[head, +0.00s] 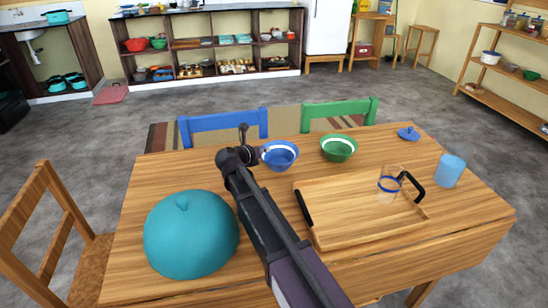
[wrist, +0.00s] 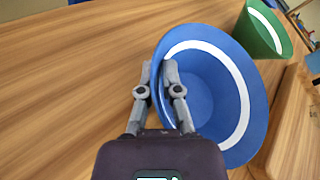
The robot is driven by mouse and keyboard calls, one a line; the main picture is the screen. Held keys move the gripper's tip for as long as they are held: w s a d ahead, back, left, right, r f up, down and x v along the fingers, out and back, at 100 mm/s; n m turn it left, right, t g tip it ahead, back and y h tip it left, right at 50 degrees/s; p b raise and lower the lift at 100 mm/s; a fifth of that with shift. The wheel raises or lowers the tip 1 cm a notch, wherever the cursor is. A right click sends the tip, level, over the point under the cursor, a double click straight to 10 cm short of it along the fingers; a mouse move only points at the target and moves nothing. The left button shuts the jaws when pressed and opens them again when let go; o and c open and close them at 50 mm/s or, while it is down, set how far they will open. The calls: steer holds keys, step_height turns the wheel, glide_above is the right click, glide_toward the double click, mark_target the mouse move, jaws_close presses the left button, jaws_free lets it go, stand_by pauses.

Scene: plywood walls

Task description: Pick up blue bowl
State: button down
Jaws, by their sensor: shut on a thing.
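The blue bowl (head: 281,156) has a white band inside and is near the far edge of the wooden table. In the wrist view the blue bowl (wrist: 225,85) fills the middle right, its rim between my fingers. My gripper (head: 258,154) is at the bowl's left side in the head view. In the wrist view my gripper (wrist: 161,80) is shut on the bowl's left rim, one finger inside and one outside. I cannot tell whether the bowl touches the table.
A green bowl (head: 339,148) stands close to the right. A wooden tray (head: 350,225) holds a clear glass (head: 389,185). A blue cup (head: 450,171) and small blue lid (head: 408,134) are at the right. A large teal dome (head: 190,235) sits at the left.

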steer(key=shift+r, duration=0.2)
step_height(320, 180, up, 10)
steer(key=p, duration=1)
steer(key=shift+f, duration=0.2)
steer(key=shift+r, duration=0.1)
stand_by(0.4)
